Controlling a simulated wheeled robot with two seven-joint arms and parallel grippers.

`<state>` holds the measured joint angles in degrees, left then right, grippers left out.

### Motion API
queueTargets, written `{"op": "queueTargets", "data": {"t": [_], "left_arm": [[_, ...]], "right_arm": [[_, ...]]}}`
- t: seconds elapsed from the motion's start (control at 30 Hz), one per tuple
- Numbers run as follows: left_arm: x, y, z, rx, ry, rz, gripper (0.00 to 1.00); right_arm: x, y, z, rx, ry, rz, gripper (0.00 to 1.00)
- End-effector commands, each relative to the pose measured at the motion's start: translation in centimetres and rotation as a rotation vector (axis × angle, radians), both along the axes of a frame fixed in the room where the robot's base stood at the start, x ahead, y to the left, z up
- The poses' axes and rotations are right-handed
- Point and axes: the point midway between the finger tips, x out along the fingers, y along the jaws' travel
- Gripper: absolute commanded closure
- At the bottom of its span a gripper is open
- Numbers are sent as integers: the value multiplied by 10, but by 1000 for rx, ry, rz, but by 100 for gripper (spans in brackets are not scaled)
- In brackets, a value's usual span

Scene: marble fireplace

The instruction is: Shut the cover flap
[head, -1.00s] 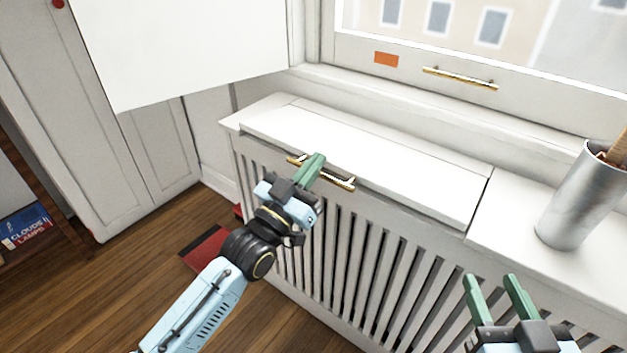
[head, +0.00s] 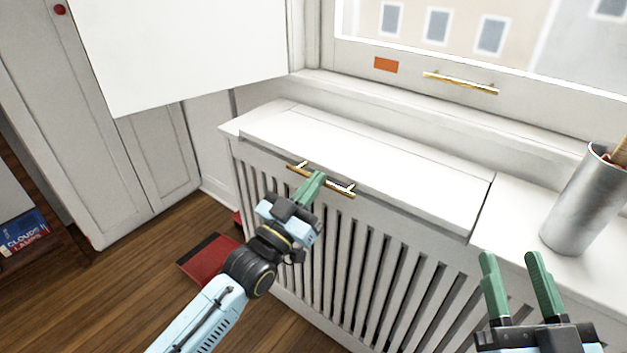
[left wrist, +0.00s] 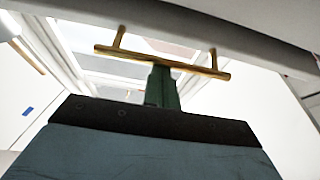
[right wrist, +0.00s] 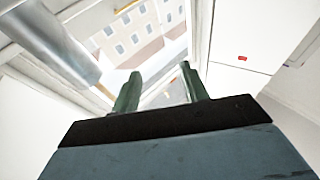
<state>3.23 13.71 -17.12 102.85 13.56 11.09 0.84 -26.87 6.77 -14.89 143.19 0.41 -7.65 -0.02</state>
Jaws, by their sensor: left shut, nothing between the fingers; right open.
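The cover flap (head: 370,165) is the white panel in the top of the slatted radiator cover (head: 345,270), with a brass handle (head: 338,188) on its front edge. In the head view it lies about level with the cover's top, with a dark seam at its right end. My left gripper (head: 314,184) is shut with nothing in it, its fingertips at the brass handle. In the left wrist view the closed fingers (left wrist: 162,88) reach up to the handle (left wrist: 165,61); I cannot tell whether they touch it. My right gripper (head: 518,262) is open and empty in front of the cover's right part.
A metal pot (head: 582,200) with sticks in it stands on the right of the cover's top. A window with a brass handle (head: 460,83) is behind. A large white panel (head: 190,50) hangs at upper left. A red object (head: 210,258) lies on the wooden floor.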

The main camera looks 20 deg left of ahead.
Motion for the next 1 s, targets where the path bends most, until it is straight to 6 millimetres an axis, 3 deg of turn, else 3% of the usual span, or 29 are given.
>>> {"op": "queueTargets", "data": {"t": [0.1,0.2,0.67,1.0], "left_arm": [[-1,0,-25,4,7,0,100],[-1,0,-34,3,5,0,100],[-2,0,-41,6,19,-1,100],[-3,0,-26,4,14,-3,100]], "right_arm": [[-3,1,7,17,-48,4,56],[-6,1,13,30,-88,7,56],[-5,1,14,28,-83,7,56],[7,-4,-32,-64,204,-14,56]]}}
